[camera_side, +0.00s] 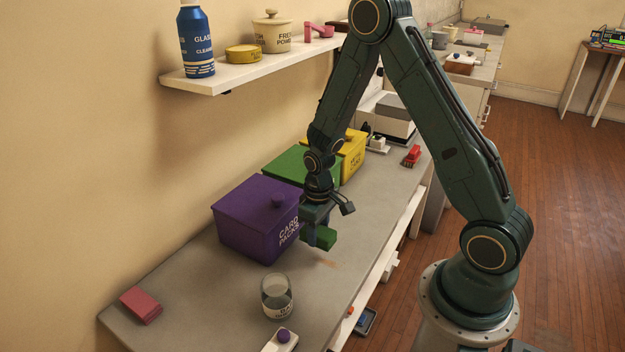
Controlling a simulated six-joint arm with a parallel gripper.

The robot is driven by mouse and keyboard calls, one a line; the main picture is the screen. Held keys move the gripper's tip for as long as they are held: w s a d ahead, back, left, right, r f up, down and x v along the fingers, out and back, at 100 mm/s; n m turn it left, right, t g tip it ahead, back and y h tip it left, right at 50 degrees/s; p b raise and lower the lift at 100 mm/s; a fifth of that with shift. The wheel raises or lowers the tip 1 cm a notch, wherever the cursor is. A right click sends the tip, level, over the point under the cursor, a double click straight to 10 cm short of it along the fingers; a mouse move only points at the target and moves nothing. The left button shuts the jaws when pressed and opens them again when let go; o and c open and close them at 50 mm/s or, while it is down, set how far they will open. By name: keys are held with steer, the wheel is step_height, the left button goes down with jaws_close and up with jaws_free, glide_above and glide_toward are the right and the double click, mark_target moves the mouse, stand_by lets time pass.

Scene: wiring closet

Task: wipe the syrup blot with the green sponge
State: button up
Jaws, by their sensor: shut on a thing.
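My gripper (314,236) is shut on the green sponge (324,239) and points down over the grey worktop, in front of the purple box. The sponge is low, close to the worktop; I cannot tell whether it touches. A faint brownish smear, which looks like the syrup blot (330,263), lies on the worktop just below the sponge in the picture. Part of the sponge is hidden by the gripper.
The purple box (245,222) stands close behind my gripper, with green (290,165) and yellow (352,152) boxes beyond. A glass jar (277,297) stands nearer the camera. A pink block (141,305) lies at left. The worktop (200,290) is bare between them.

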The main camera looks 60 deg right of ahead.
steer(key=shift+w+d+r, duration=0.15)
steer(key=shift+d+r, duration=0.2)
steer(key=shift+d, duration=0.1)
steer(key=shift+f, duration=0.15)
glide_above(312, 252)
steer(key=s, duration=0.2)
steer(key=shift+f, duration=2.7)
steer(key=shift+w, duration=1.2)
steer(key=shift+f, duration=0.7)
steer(key=shift+s, duration=0.15)
steer(key=shift+s+r, duration=0.15)
steer(key=shift+s, duration=0.95)
